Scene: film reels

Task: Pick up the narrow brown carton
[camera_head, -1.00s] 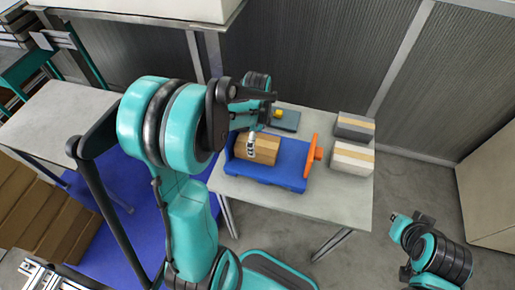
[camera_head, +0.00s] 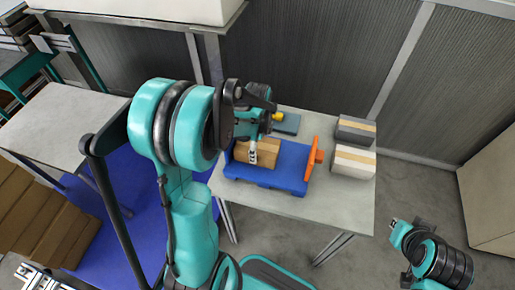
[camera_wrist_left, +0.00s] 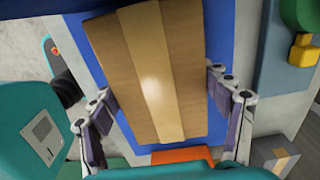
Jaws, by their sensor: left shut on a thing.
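The narrow brown carton (camera_head: 262,158) has a paler tape strip along its top. It is on the blue tray (camera_head: 290,165) on the grey table, seen in the head view. My left gripper (camera_head: 252,152) is over the carton, with its fingers on the sides. In the left wrist view the carton (camera_wrist_left: 155,75) fills the middle, between the two fingers of my left gripper (camera_wrist_left: 160,85), which is shut on it. The carton's underside is hidden, so I cannot tell whether it touches the tray.
An orange piece (camera_head: 315,153) stands at the tray's right end. A dark grey box (camera_head: 356,130) and a pale box (camera_head: 353,162) sit at the table's right side. A flat teal item (camera_head: 287,124) with a yellow part lies behind. The table's front right is clear.

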